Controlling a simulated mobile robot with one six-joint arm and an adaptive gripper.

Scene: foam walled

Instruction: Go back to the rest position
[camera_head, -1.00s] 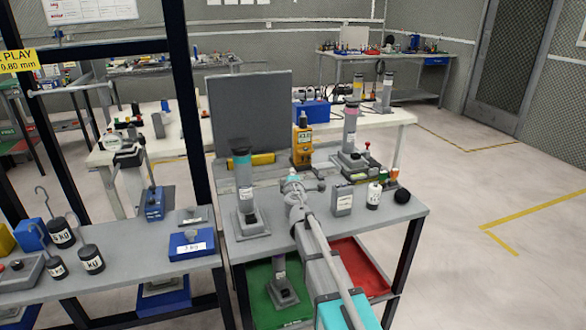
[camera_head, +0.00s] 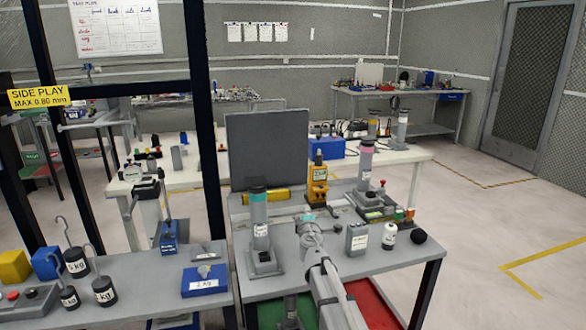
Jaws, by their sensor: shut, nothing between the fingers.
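My arm reaches in from the bottom of the head view over the near grey bench (camera_head: 390,262). My gripper (camera_head: 308,218) is at its far end, above the middle of the bench. It is shut and holds nothing; its fingertips are small and partly hidden by my wrist. A grey cylinder stand (camera_head: 260,235) stands upright to the left of it. A yellow handheld meter (camera_head: 318,185) stands behind it. A grey box (camera_head: 356,240), a white bottle (camera_head: 389,236) and a black ball (camera_head: 418,236) are to its right, apart from it.
A dark upright panel (camera_head: 268,145) stands behind the bench. A black frame post (camera_head: 204,120) rises at the left. The left bench (camera_head: 135,290) holds hooked weights (camera_head: 104,291) and a blue block (camera_head: 205,281). Open floor (camera_head: 490,225) lies to the right.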

